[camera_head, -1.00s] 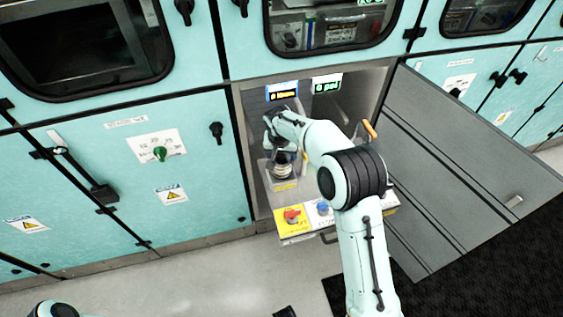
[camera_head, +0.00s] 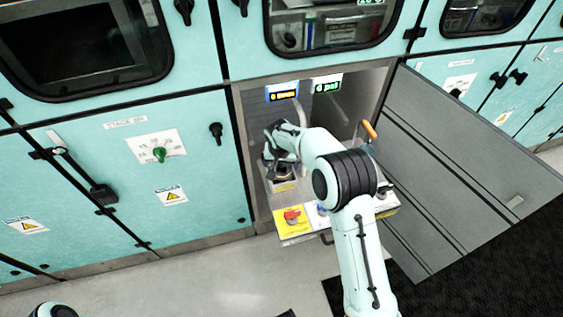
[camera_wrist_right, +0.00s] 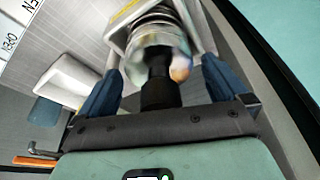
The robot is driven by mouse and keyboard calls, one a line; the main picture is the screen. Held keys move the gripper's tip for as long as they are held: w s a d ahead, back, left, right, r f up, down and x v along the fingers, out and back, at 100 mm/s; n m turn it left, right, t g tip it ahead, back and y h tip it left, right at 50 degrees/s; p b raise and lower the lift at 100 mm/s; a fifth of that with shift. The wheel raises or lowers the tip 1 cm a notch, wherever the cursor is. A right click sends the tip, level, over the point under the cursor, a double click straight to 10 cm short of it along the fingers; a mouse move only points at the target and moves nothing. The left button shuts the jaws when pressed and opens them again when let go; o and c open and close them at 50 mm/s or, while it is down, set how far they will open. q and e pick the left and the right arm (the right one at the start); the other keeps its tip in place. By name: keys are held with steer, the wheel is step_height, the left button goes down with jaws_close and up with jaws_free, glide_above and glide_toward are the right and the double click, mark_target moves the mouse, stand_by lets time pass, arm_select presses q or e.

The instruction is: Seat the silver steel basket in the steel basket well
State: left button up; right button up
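The silver steel basket (camera_wrist_right: 155,45) is round and shiny, with a black stem (camera_wrist_right: 160,90) pointing up towards my right wrist camera. It is inside a pale-rimmed square box, the steel basket well (camera_wrist_right: 196,22); whether it is fully down cannot be told. My right gripper (camera_wrist_right: 160,72) has its blue fingers apart on both sides of the stem, with gaps between. In the head view my right gripper (camera_head: 281,165) is low over the well and hides most of the basket. Only the elbow of my left arm (camera_head: 52,310) shows; its gripper is out of frame.
The bay has a blue-framed display (camera_head: 281,91) and a green-lit one (camera_head: 327,84) at the back. An orange handle (camera_head: 370,130) is right of my arm. A red knob (camera_head: 292,216) is on the front ledge. An open grey door (camera_head: 460,165) lies right.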

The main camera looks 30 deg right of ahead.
mark_target(281, 172)
steer(key=shift+r, duration=0.1)
steer(key=shift+r, duration=0.25)
steer(key=v, duration=1.1)
steer(key=shift+r, duration=0.3)
steer(key=shift+s+a, duration=0.1)
